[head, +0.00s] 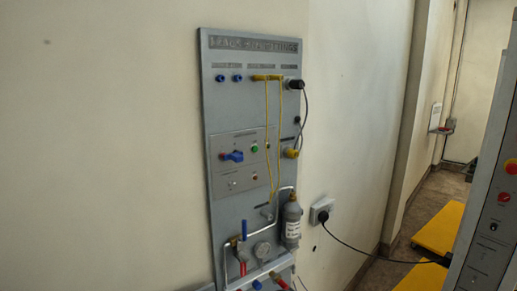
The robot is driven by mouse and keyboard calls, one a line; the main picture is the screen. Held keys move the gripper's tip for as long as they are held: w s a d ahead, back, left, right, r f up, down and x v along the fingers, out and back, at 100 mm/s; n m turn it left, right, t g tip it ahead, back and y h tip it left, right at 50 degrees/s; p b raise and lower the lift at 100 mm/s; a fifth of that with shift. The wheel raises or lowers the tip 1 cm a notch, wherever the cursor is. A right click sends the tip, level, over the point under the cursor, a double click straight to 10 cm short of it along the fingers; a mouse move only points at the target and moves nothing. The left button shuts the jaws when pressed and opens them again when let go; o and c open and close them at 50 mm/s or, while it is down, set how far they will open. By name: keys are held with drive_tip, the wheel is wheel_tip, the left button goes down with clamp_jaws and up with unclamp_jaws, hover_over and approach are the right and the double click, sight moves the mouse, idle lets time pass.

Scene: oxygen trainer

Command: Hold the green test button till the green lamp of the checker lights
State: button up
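A small green button (254,149) sits on a light control plate (222,145) in the middle of the grey wall panel (218,112). It is too small to tell whether it is pressed. I cannot make out which part is the checker or see a lit green lamp. My gripper is not in this view, and nothing touches the green button.
Yellow hoses (268,135) hang just right of the plate. A grey cylinder (291,222), a gauge (263,250) and pipes are lower down. A black plug (323,216) is in the wall socket, its cable running right to a grey cabinet (487,250). Yellow floor plates (440,228) lie behind.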

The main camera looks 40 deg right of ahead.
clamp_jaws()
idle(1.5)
